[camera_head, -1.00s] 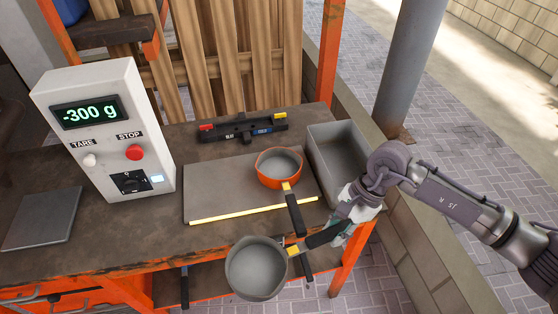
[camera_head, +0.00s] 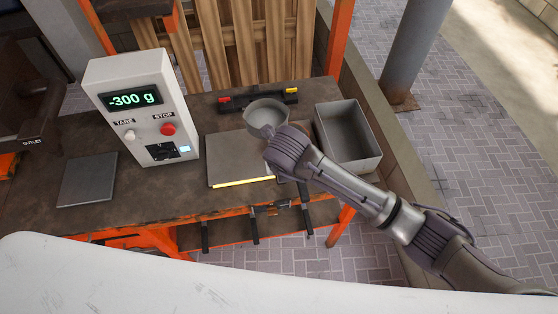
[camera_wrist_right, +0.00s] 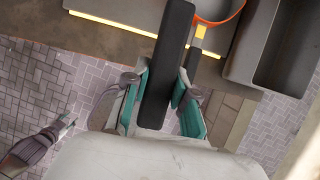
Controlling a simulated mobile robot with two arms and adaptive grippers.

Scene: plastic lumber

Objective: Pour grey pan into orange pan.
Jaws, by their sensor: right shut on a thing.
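My right gripper (camera_wrist_right: 162,88) is shut on the black handle (camera_wrist_right: 170,50) of the grey pan. In the head view the grey pan (camera_head: 266,114) is held above the back right of the grey plate, roughly level, its opening facing up. My forearm covers the right gripper and the handle there. The orange pan shows in the right wrist view as an orange rim (camera_wrist_right: 221,20) beyond the handle. In the head view it is hidden behind the grey pan and my arm. My left gripper (camera_wrist_right: 68,121) shows small at the lower left of the wrist view; its opening is unclear.
The grey plate (camera_head: 228,160) with a yellow front strip lies on the workbench. A control box (camera_head: 140,105) reading -300 g stands left of it. A grey open bin (camera_head: 367,156) is at the right. A black tool with red and yellow ends (camera_head: 229,104) lies behind.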

